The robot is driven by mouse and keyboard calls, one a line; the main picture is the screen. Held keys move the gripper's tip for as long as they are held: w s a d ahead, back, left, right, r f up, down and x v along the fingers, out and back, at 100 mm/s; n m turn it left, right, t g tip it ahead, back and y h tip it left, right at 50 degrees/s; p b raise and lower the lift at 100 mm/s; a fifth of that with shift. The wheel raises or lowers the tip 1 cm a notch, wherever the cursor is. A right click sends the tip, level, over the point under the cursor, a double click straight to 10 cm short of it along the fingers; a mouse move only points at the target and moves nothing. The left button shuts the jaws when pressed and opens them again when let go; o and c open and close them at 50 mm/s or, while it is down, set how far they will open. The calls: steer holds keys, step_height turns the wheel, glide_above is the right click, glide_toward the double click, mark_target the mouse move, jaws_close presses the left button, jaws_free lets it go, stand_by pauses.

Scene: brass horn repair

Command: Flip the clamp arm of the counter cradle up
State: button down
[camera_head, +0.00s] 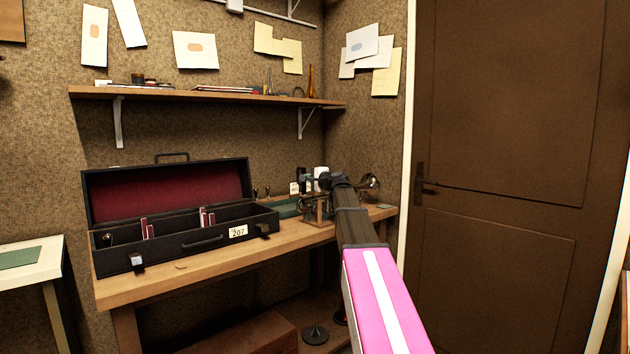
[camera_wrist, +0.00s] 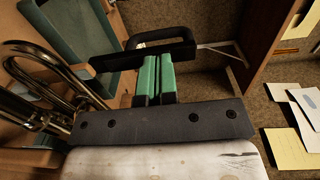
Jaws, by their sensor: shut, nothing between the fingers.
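The counter cradle (camera_head: 320,211) stands on the wooden bench at the right end, with brass horn tubing in it. The brass tubing (camera_wrist: 38,72) fills the left of the wrist view, and the horn's bell (camera_head: 371,184) points right in the head view. A black bar with a looped handle (camera_wrist: 165,41), which looks like the clamp arm, lies across the ends of my green fingers. My gripper (camera_wrist: 158,60) is shut and empty at this bar; whether it touches cannot be told. In the head view my wrist hides part of the cradle, and the clamp arm's angle is unclear.
An open black case (camera_head: 165,245) with red lining takes up the bench's left part. A green tray (camera_wrist: 88,28) lies beside the cradle. A shelf (camera_head: 210,95) runs above the bench. A brown door (camera_head: 510,190) is at the right.

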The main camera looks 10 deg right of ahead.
steer(key=shift+w+a, duration=0.1)
steer(key=shift+w, duration=0.1)
steer(key=shift+r+x, duration=0.25)
steer(key=shift+x, duration=0.9)
